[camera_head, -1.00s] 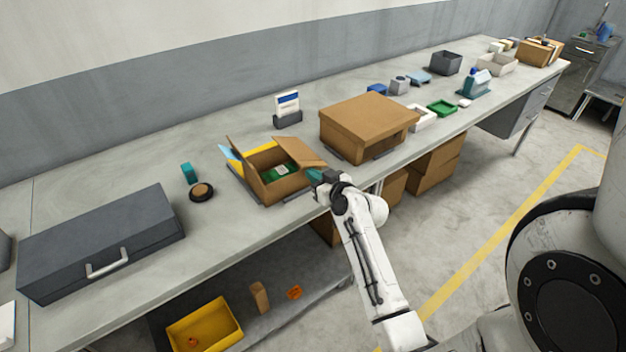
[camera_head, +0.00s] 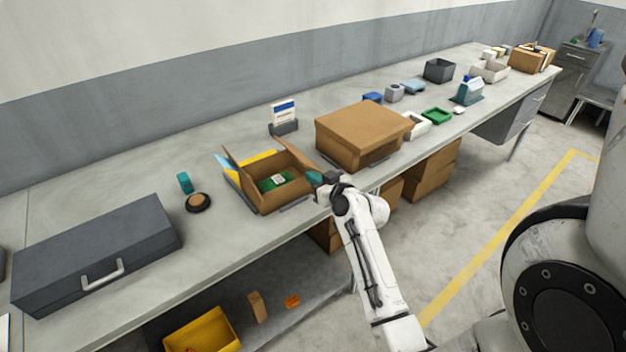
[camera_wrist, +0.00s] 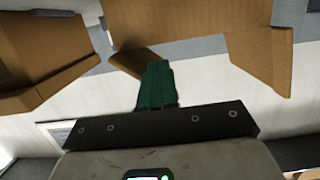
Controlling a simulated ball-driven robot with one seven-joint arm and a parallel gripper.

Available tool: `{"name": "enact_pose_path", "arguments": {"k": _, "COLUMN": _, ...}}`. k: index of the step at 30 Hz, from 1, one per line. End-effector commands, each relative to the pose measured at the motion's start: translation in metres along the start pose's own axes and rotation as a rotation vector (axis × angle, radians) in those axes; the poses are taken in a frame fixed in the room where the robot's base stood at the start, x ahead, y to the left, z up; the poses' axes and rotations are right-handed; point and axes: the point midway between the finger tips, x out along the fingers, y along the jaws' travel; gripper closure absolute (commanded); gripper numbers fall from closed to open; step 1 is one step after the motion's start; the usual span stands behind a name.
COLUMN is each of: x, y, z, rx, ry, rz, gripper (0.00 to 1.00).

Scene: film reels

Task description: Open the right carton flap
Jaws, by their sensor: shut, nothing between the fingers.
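The open carton (camera_head: 268,197) stands near the front edge of the bench, with a green item (camera_head: 272,184) inside. Its left flap (camera_head: 236,170) stands up. Its right flap (camera_head: 293,153) is seen nearly edge-on, standing up along the right side and leaning a little. My gripper (camera_head: 314,180) is at the carton's right side, close to the base of this flap; I cannot tell if they touch. In the wrist view, the teal fingers (camera_wrist: 157,85) are together and empty, and brown cardboard (camera_wrist: 190,22) fills the area beyond the tips.
A closed brown box (camera_head: 362,130) stands just right of my gripper, leaving a narrow gap. A card holder (camera_head: 284,120) is behind the carton. A dark case (camera_head: 95,255) and a round dark item (camera_head: 198,202) are to the left.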

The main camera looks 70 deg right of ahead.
Motion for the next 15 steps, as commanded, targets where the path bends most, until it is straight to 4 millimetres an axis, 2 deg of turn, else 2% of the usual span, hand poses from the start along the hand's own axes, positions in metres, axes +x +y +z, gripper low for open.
{"name": "enact_pose_path", "arguments": {"k": 15, "x": -0.003, "y": 0.014, "z": -0.011, "rx": -0.001, "ry": 0.000, "rz": 0.001, "gripper": 1.00}}
